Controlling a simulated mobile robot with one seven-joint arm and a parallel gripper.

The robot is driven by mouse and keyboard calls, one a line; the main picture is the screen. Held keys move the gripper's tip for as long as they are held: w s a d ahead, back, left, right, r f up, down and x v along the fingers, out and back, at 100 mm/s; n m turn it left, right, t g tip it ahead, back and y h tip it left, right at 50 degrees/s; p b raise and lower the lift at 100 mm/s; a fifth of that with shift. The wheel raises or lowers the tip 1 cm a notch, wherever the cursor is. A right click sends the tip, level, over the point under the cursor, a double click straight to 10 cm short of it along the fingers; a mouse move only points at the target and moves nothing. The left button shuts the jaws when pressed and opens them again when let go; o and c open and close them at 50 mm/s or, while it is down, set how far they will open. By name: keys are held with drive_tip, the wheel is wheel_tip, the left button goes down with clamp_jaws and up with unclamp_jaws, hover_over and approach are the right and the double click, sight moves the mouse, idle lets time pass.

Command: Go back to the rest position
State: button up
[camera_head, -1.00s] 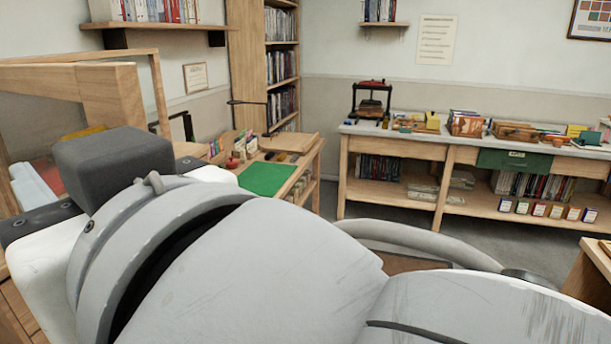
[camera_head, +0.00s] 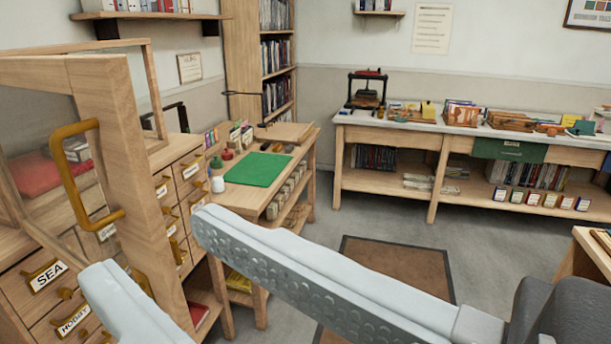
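My gripper (camera_head: 150,250) is large in the lower part of the head view. The left finger (camera_head: 125,305) rises from the bottom edge. The right finger (camera_head: 310,270), with a dimpled inner face, slants up from the lower right. Both tips are in front of a wooden drawer cabinet (camera_head: 185,190); whether they touch it cannot be told. The rest of my arm is mostly out of view.
A wood-framed glass door (camera_head: 135,150) with a yellow handle (camera_head: 58,170) stands close at the left. A small table with a green mat (camera_head: 258,169) is behind my gripper. A long bench (camera_head: 390,135) lines the back wall. Floor around the brown rug (camera_head: 395,262) is open.

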drive_tip(key=shift+s+d, duration=0.15)
drive_tip(key=w+d+f+m+g+h+p, duration=0.1)
drive_tip(key=w+d+f+m+h+p, duration=0.4)
drive_tip(key=w, duration=0.4)
drive_tip(key=w+d+f+m+h+p, duration=0.3)
drive_tip(key=w+d+f+h, duration=0.15)
drive_tip(key=w+h, duration=0.3)
drive_tip(key=d+f+m+g+h+p, duration=0.2)
drive_tip(key=d+f, duration=0.3)
drive_tip(key=d, duration=0.3)
drive_tip(key=shift+w+f+m+g+p, duration=0.3)
drive_tip(key=shift+m+g+p, duration=0.2)
drive_tip(key=shift+g, duration=0.4)
drive_tip(key=shift+a, duration=0.1)
